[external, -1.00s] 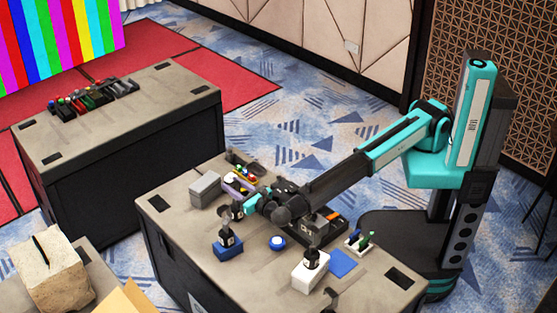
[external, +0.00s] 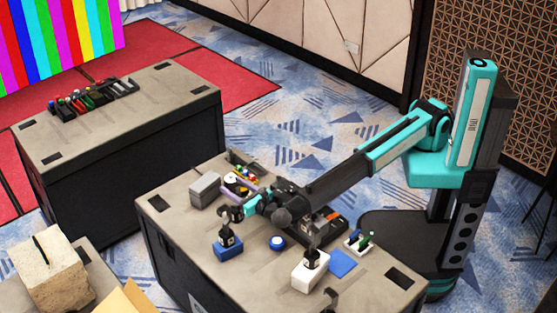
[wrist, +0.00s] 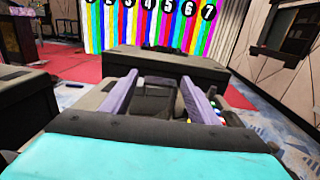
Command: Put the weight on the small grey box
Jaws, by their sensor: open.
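The small grey box (external: 204,189) stands near the table's far left edge. A black weight with a pale label (external: 227,238) sits on a blue box (external: 229,250). Another similar black weight (external: 312,259) sits on a white box (external: 309,277). My gripper (external: 234,200) is over the table, right of the grey box and behind the weight on the blue box. Its pale purple fingers show spread apart in the wrist view (wrist: 153,95), with no held thing visible between them. A dark part by the fingers is too small to make out.
A tray of coloured items (external: 245,176) lies just beyond my gripper, with a round black-and-white thing (external: 231,182) beside it. The front left tabletop is clear.

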